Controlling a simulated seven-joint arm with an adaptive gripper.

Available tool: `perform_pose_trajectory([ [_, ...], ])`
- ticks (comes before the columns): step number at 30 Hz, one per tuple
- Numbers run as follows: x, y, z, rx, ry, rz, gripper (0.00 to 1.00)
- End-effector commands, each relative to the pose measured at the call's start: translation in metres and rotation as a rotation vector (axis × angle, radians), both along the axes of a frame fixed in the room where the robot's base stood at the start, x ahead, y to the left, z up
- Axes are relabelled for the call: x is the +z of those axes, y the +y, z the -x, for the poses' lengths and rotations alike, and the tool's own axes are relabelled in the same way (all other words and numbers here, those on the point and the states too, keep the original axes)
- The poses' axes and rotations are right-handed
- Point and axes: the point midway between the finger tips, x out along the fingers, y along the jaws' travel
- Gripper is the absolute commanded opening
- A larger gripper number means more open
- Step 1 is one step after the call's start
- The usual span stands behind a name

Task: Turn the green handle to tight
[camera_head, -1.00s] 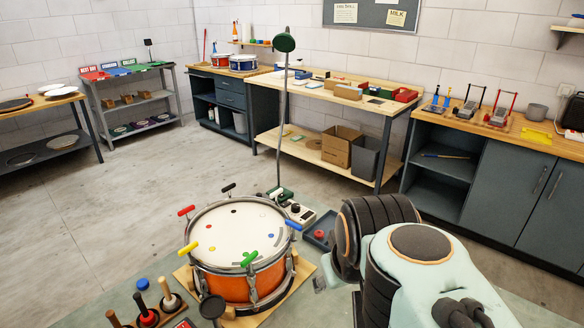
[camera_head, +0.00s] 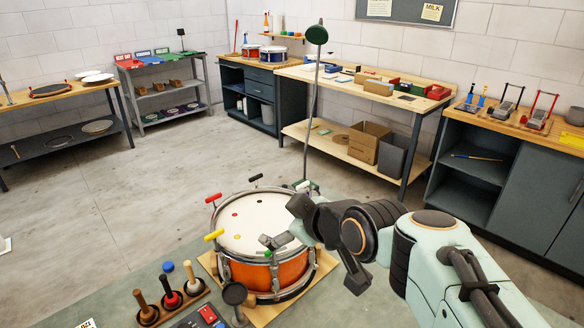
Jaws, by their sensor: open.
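The orange drum (camera_head: 290,275) stands on a wooden board in the head view, with a pale head and a metal rim. My gripper (camera_head: 290,228) is open and reaches in from the right, over the right side of the drum, close to the green handle. I cannot tell whether it touches the handle. A red handle (camera_head: 213,198), a yellow handle (camera_head: 214,235) and a black handle (camera_head: 256,178) stand around the rim. The blue handle is hidden behind my arm.
Several upright mallets (camera_head: 168,283) stand in a holder front left of the drum. A dark round-headed object (camera_head: 234,293) is close by the drum's front. A tall lamp (camera_head: 317,36) rises behind the drum. Floor is clear to the left.

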Motion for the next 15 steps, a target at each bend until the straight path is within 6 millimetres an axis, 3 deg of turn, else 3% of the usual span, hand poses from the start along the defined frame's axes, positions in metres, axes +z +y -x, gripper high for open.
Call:
perform_pose_trajectory([
  [3, -0.022, 0.023, -0.031, 0.141, -0.061, -0.098, 0.83],
  [6, -0.048, 0.030, -0.054, 0.198, -0.082, -0.224, 0.83],
  [10, -0.096, 0.019, -0.076, 0.173, -0.014, -0.391, 0.83],
  [15, -0.159, -0.003, -0.083, 0.099, 0.125, -0.467, 0.83],
])
